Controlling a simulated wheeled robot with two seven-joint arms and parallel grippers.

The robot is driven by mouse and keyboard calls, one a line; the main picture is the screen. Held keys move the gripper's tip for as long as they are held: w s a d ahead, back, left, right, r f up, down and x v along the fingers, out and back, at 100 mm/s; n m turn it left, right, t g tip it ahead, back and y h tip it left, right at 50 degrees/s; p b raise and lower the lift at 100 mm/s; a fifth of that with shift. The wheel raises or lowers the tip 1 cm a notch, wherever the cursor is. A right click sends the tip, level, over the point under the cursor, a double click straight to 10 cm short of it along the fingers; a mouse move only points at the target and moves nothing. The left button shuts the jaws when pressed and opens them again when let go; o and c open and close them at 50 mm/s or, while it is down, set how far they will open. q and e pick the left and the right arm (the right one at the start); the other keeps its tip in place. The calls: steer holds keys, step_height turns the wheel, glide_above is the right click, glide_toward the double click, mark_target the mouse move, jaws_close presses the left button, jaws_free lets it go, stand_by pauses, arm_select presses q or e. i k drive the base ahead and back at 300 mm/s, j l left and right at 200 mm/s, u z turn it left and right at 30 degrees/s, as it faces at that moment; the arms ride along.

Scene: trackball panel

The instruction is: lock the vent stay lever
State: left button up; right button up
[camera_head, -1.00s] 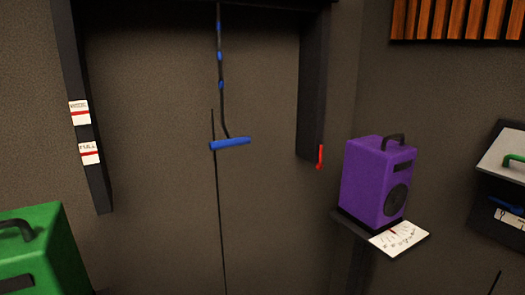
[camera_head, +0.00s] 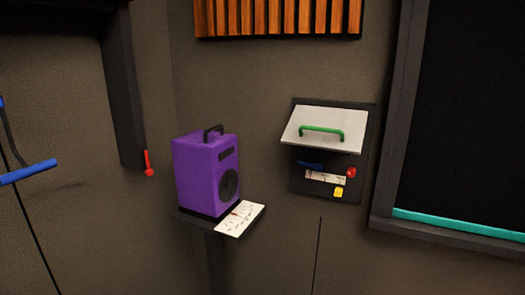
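Neither of my grippers is in view. A dark wall panel (camera_head: 325,188) hangs at right of centre. Its tilted white flap (camera_head: 322,143) carries a green handle (camera_head: 321,130). Below the flap are a small blue lever-like part (camera_head: 311,165), a red knob (camera_head: 351,172), a yellow piece (camera_head: 338,191) and a white marked strip (camera_head: 324,177). A small red lever (camera_head: 148,163) hangs at the lower end of a dark post at the left. A blue bar (camera_head: 28,172) on a dark rod is at the left edge. No readable label tells which is the vent stay lever.
A purple box (camera_head: 206,174) with a handle and speaker stands on a small dark shelf with a white marked card (camera_head: 240,218). Wooden slats (camera_head: 277,18) are above. A dark framed window (camera_head: 460,110) with a teal lower strip is at the right.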

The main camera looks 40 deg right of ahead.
mark_target(318, 167)
steer(key=z, duration=1.6)
